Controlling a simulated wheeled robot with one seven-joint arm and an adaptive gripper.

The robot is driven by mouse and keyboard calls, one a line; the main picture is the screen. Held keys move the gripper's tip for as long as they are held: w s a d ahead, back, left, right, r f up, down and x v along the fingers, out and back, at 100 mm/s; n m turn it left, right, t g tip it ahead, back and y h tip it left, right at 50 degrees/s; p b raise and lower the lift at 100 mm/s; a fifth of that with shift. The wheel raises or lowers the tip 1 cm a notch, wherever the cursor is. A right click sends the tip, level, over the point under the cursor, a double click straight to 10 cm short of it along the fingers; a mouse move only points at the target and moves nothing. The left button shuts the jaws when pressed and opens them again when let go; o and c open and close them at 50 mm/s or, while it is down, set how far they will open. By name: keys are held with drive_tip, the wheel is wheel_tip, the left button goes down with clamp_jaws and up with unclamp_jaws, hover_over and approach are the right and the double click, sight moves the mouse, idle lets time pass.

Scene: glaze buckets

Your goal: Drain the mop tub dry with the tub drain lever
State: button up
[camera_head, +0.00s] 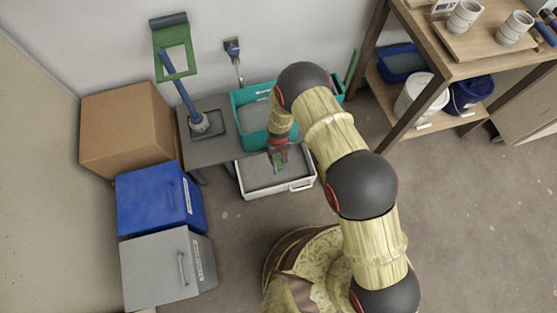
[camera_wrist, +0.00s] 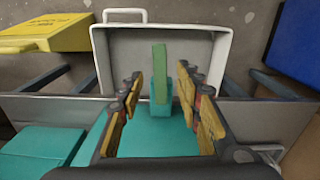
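The teal mop tub (camera_head: 241,116) stands on a grey stand against the wall, partly hidden by my arm. It holds something grey. Its front shows as teal in the wrist view (camera_wrist: 160,138). The green drain lever (camera_wrist: 160,75) stands upright on a teal block at the tub's front. My gripper (camera_wrist: 158,90) is open, with one finger on each side of the lever and a visible gap on both sides. In the head view my gripper (camera_head: 278,157) is at the tub's front edge, above a white tray (camera_head: 269,193) on the floor.
A cardboard box (camera_head: 125,125), a blue bin (camera_head: 155,203) and a grey bin (camera_head: 160,268) stand left. A blue-handled mop or brush (camera_head: 183,95) stands beside the tub. A wooden shelf (camera_head: 440,80) with buckets is right. Floor right of my arm is clear.

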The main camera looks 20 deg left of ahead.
sight(279, 163)
wheel_tip(279, 163, up, 8)
drive_tip(key=shift+f, duration=0.25)
idle(0.4)
